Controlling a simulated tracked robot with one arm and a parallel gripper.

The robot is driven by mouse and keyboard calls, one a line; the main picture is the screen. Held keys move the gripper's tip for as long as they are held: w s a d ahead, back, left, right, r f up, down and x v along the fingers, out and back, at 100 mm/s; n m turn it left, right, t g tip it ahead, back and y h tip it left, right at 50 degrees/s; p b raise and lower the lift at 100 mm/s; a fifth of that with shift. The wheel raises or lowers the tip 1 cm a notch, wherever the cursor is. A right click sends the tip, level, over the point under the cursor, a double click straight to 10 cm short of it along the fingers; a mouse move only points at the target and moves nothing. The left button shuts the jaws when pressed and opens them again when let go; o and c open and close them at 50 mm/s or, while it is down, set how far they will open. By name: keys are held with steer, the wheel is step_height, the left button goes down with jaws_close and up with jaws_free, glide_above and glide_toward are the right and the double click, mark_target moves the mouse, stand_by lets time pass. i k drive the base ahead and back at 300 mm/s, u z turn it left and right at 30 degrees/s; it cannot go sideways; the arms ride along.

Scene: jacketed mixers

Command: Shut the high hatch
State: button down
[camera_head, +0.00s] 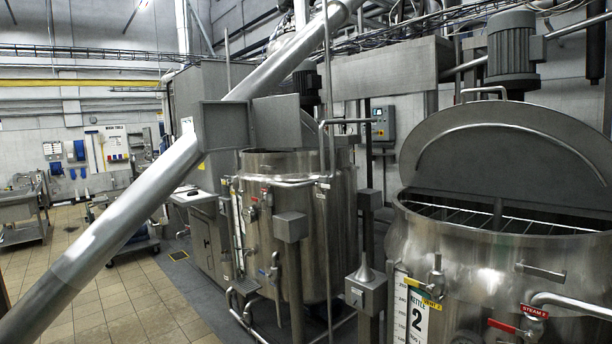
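Two steel mixers stand with raised lids, and I cannot tell which lid is the high hatch. The right mixer (470,265), marked 2, has a half-round hatch lid (500,155) standing up at the back of its rim. A curved bar runs along this lid, and a grid (490,217) shows in the opening below. My gripper is not in view.
A thick steel tube (130,205) slants across the left, in front of the middle mixer. Posts, thin pipes and a grey box (368,290) stand between the mixers. A motor (512,50) hangs above the right lid. Tiled floor (130,305) is open at left.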

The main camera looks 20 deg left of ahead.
mark_target(277, 120)
steer(key=u, duration=0.3)
steer(key=i, duration=1.65)
steer(key=u, duration=0.6)
steer(key=i, duration=1.1)
steer(key=u, duration=0.25)
